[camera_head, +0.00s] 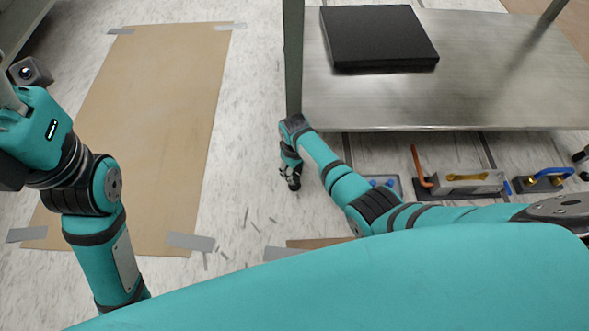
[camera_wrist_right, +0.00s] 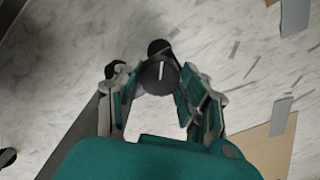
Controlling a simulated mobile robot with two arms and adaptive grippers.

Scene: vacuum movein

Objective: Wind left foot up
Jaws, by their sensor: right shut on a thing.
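The steel table (camera_head: 465,95) has a grey leg (camera_head: 293,60) at its near left corner. My right gripper (camera_head: 291,180) is low by the floor near the bottom of this leg. In the right wrist view, a dark round foot knob (camera_wrist_right: 158,76) with a white mark sits between the two fingers. My right gripper (camera_wrist_right: 157,85) is shut on the foot knob. The foot's contact with the floor is hard to make out. My left arm comes in at the left, and its fingers do not show.
A black flat box (camera_head: 378,38) lies on the table top. Tools, including a clamp-like block with an orange handle (camera_head: 465,182), lie on the floor at the right. A taped brown sheet (camera_head: 150,120) covers the floor at the left. Tape scraps lie between.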

